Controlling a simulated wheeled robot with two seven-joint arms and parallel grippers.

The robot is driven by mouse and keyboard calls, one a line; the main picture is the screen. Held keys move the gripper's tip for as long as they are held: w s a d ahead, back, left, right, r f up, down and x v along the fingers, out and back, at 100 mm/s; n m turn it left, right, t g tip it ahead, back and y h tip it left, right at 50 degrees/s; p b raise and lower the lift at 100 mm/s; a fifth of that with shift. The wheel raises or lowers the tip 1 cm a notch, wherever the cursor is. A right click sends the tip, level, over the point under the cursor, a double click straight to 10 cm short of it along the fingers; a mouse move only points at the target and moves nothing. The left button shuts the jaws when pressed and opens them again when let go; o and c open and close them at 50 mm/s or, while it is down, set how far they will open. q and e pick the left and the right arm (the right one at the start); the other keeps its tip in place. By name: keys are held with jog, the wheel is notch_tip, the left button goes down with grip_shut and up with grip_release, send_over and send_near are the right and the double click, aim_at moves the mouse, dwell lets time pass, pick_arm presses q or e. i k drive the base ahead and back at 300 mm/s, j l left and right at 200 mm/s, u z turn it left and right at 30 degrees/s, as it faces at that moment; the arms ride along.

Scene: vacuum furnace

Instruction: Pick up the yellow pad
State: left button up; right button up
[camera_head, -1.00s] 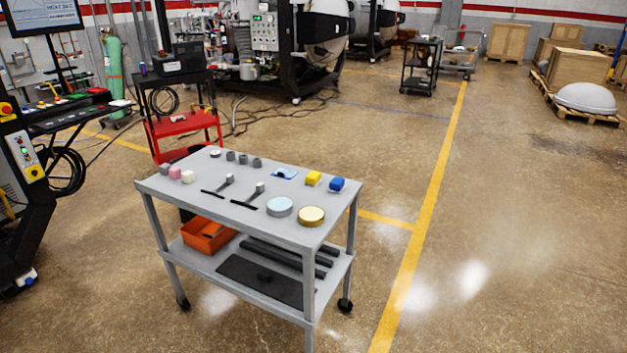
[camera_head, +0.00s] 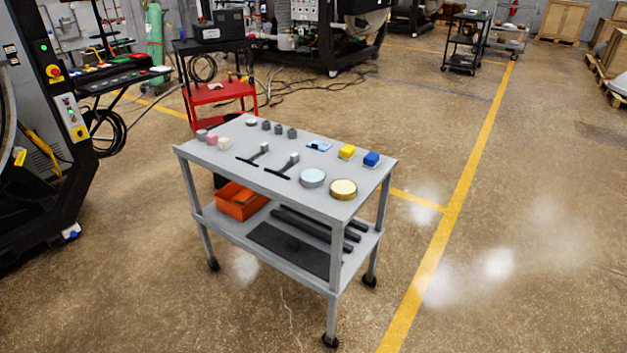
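A small yellow pad (camera_head: 347,152) lies on the top of a grey two-shelf cart (camera_head: 222,165), near its far right side. A blue block (camera_head: 371,159) sits just to its right, and a flat light-blue item (camera_head: 319,146) lies to its left. Nothing covers the yellow pad. Neither of my grippers is in view.
The cart top also holds round tins (camera_head: 343,189), dark brushes (camera_head: 283,167), small grey cylinders and pale blocks. An orange bin (camera_head: 241,201) and dark bars sit on its lower shelf. A red cart (camera_head: 222,93) stands behind. The floor at right is clear.

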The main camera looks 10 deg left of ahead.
aim_at(347, 152)
jog(key=i+l+u, duration=0.15)
jog(key=i, duration=0.25)
jog(key=i+l+u, duration=0.1)
jog(key=i+l, duration=0.25)
jog(key=i, duration=0.05)
